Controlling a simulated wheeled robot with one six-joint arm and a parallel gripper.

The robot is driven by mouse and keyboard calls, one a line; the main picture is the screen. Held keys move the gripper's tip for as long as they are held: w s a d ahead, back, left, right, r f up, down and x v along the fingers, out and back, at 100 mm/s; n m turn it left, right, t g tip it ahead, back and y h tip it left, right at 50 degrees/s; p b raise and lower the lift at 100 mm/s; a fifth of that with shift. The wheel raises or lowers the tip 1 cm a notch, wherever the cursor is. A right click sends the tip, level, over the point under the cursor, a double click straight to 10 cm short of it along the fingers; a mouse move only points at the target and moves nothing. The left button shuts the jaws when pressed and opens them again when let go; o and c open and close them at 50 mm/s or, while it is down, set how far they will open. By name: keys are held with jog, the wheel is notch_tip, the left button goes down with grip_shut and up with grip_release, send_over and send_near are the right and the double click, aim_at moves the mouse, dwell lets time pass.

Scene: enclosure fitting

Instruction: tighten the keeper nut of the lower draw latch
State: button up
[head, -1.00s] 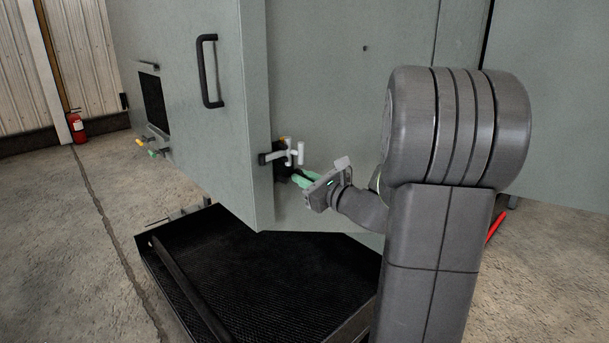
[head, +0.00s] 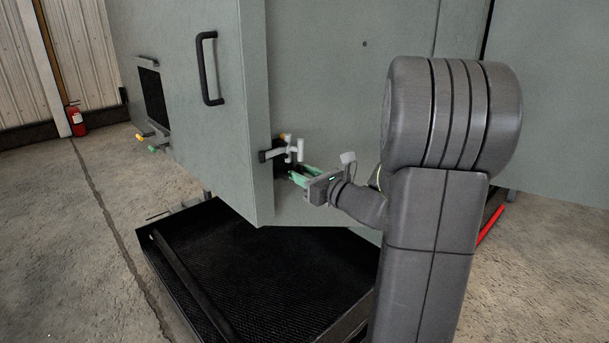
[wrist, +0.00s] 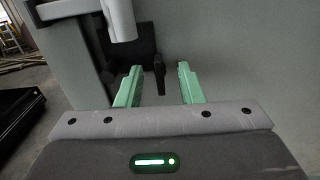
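The lower draw latch (head: 288,151) is on the grey enclosure near the door's edge, with a pale T-shaped handle and a dark base. Its pale handle (wrist: 118,18) also shows at the top of the wrist view. A small dark upright part, apparently the keeper nut (wrist: 159,76), stands below and right of the handle. My gripper (head: 296,178) is just below the latch handle, with green fingers pointing at the enclosure. In the wrist view the fingers are apart, one on each side of the dark part, with gaps showing; I see no contact. The thread is not visible.
The enclosure door (head: 190,110) has a black handle (head: 209,70). A black mesh-floored tray (head: 255,275) lies below the enclosure. A red fire extinguisher (head: 76,121) stands at the far left wall. Concrete floor at left is clear.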

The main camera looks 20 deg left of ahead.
jog(key=b+v, duration=0.2)
jog(key=v, duration=1.2)
jog(key=shift+a, duration=0.15)
jog(key=p+x, duration=0.2)
jog(key=x, duration=1.1)
jog(key=shift+w+a, duration=0.15)
jog(key=shift+a, duration=0.05)
jog(key=shift+w+a, duration=0.1)
jog(key=shift+a, duration=0.1)
jog(key=shift+d+n, duration=0.1)
jog(key=shift+n, duration=0.2)
